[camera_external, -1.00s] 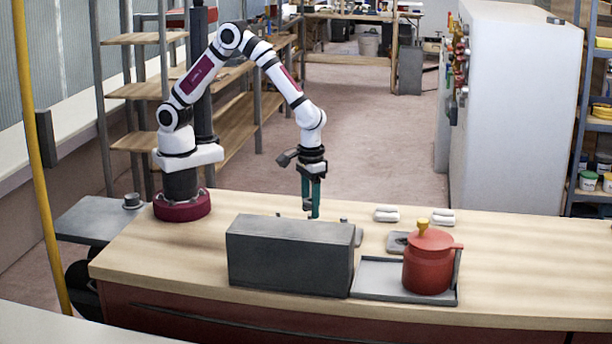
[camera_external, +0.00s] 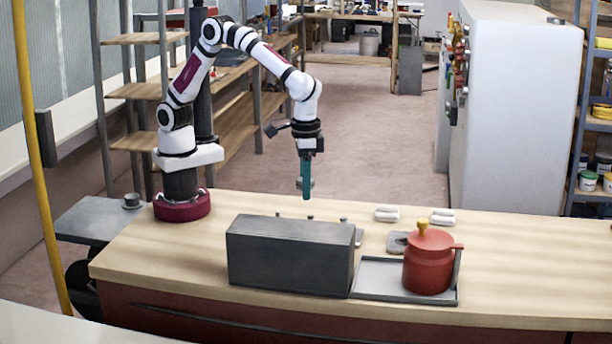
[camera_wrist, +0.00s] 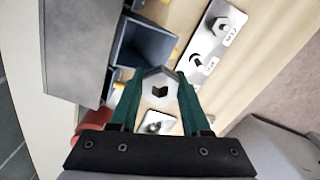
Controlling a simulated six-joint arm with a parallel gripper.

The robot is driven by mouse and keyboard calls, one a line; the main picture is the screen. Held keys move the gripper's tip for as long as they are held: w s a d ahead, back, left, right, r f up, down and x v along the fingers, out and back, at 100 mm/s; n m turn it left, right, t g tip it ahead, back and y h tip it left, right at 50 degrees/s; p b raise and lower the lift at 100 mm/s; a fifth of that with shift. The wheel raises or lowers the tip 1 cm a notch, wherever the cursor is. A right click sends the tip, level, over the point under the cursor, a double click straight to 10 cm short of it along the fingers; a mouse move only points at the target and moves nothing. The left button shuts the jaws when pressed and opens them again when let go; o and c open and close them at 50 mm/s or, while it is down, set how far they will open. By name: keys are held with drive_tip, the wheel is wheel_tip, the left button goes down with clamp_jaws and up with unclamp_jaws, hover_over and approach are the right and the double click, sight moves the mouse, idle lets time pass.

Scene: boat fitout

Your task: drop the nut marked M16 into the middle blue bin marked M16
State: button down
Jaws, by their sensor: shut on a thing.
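My gripper (camera_external: 306,190) is above the bench, behind the grey box, pointing down. In the wrist view its teal fingers (camera_wrist: 158,95) are shut on a silver hex nut (camera_wrist: 158,84) with a dark hole. No marking can be read on the nut. A dark blue bin (camera_wrist: 145,45) shows open just beyond the fingers, its mark not readable. In the external view the grey box (camera_external: 290,258) hides the bins.
A pale marked plate (camera_wrist: 222,45) carries another nut at its far end and a peg nearer. A similar plate part (camera_wrist: 158,122) shows below the held nut. A red pot (camera_external: 427,265) stands on a grey tray (camera_external: 380,280) to the right. White blocks (camera_external: 387,215) lie behind.

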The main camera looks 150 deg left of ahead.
sight(300, 179)
drive_tip(key=shift+w+d+r+m, duration=0.35)
drive_tip(key=shift+w+d+r, duration=0.05)
drive_tip(key=shift+d+r, duration=0.2)
drive_tip(key=shift+w+d+r+m, duration=0.35)
drive_tip(key=shift+w+d+r, duration=0.05)
drive_tip(key=shift+d+r, duration=0.15)
drive_tip(key=shift+f, duration=1.9)
drive_tip(key=shift+f, duration=1.3)
drive_tip(key=shift+c, duration=1.4)
unclamp_jaws()
drive_tip(key=shift+r, duration=0.1)
wheel_tip(300, 179, up, 8)
